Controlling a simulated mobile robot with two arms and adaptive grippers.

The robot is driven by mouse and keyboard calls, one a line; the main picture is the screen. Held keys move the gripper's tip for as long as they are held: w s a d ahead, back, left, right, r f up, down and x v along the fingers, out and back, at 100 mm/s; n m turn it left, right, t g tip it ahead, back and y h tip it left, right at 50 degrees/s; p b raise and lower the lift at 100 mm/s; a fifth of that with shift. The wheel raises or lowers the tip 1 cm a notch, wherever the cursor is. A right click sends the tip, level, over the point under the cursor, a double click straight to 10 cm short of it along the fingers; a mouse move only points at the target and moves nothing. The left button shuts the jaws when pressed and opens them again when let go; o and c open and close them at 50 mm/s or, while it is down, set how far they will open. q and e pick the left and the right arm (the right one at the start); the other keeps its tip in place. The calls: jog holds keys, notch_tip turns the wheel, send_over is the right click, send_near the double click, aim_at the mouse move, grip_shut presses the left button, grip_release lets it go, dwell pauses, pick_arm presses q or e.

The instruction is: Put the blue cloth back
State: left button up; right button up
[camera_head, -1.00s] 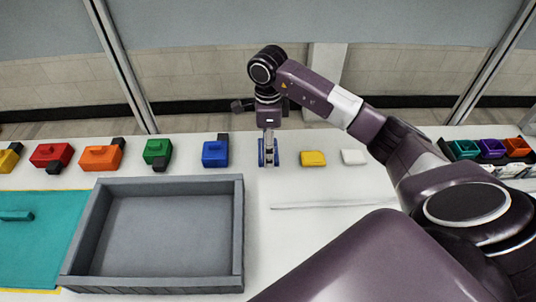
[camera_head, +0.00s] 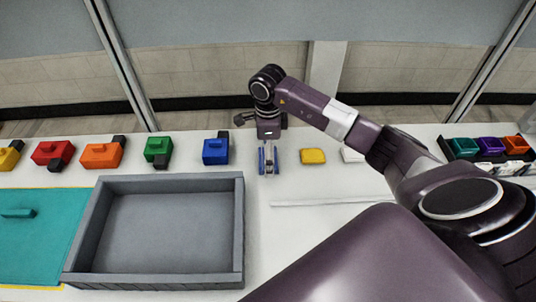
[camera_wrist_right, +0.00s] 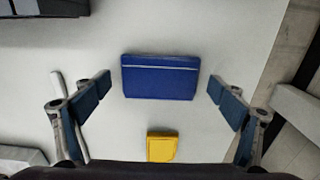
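The blue cloth (camera_wrist_right: 160,77) shows in the right wrist view as a flat folded rectangle with a pale line near one edge. It lies on the white table between the fingers of my right gripper (camera_wrist_right: 160,102), which is open, with a gap on either side of the cloth. In the head view my right gripper (camera_head: 268,159) points down at the table, and I cannot tell the cloth apart from the blue fingers there. My left gripper is not in view.
A yellow cloth (camera_head: 312,156) lies just right of the gripper. A white one (camera_head: 350,154) is partly behind my arm. A blue block (camera_head: 215,151) stands left, in a row of coloured blocks. A grey tray (camera_head: 238,230) is in front; the table right of it is mostly clear.

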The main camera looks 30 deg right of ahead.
jog(key=shift+r, duration=0.15)
notch_tip(320, 180, up, 12)
jog(key=b, duration=0.3)
dwell(0.7)
